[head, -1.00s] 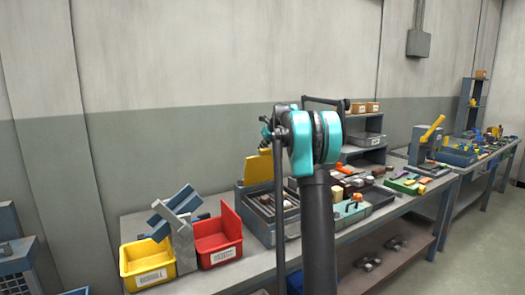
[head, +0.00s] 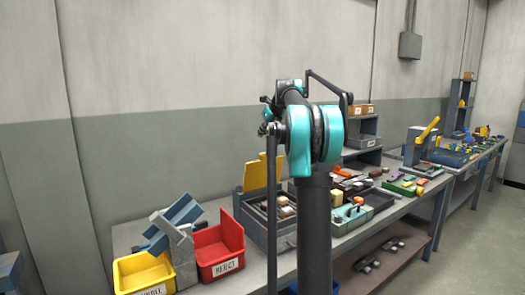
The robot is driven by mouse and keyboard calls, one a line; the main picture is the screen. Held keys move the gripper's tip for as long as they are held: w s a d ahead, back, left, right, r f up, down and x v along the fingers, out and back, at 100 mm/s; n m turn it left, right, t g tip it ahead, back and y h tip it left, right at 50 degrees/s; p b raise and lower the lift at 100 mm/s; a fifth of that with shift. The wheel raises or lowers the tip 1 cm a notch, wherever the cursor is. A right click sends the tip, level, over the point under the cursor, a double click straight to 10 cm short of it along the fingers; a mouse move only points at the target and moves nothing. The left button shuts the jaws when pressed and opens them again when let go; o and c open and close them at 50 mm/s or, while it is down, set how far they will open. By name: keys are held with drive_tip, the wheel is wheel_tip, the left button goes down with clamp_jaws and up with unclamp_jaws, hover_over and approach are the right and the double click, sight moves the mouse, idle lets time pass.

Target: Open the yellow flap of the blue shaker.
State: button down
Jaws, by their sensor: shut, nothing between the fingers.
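A yellow panel (head: 256,175) stands upright at the back left of a blue-grey box (head: 284,242) on the bench. I cannot tell for sure whether this is the shaker and its flap. The box holds several small blocks, and my arm hides part of it. A blue-grey machine with a slanted yellow lever (head: 429,129) stands farther right on the bench. My arm's dark column and teal joint fill the middle of the view. My gripper does not show.
A yellow bin (head: 128,270) and a red REJECT bin (head: 222,268) stand at the bench's near left, with a tilted grey-blue stand (head: 183,250) between them. Grey shelves (head: 366,141) stand behind. A second bench continues right. Floor at the lower right is clear.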

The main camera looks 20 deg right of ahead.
drive_tip(key=s+d+f+t+y, duration=0.15)
drive_tip(key=s+f, duration=0.25)
drive_tip(key=s, duration=0.7)
drive_tip(key=s+d+f+t+h, duration=0.1)
drive_tip(key=s+d+f+t, duration=0.2)
drive_tip(key=s, duration=0.8)
drive_tip(key=g, duration=0.1)
approach(266, 168)
drive_tip(key=shift+y, duration=0.25)
drive_tip(key=x, duration=0.2)
drive_tip(key=f+x, duration=0.1)
drive_tip(key=x, duration=0.2)
drive_tip(key=shift+s+d, duration=0.15)
drive_tip(key=shift+s, duration=0.05)
drive_tip(key=shift+w+r, duration=0.15)
drive_tip(key=shift+w, duration=0.4)
drive_tip(key=shift+g, duration=0.25)
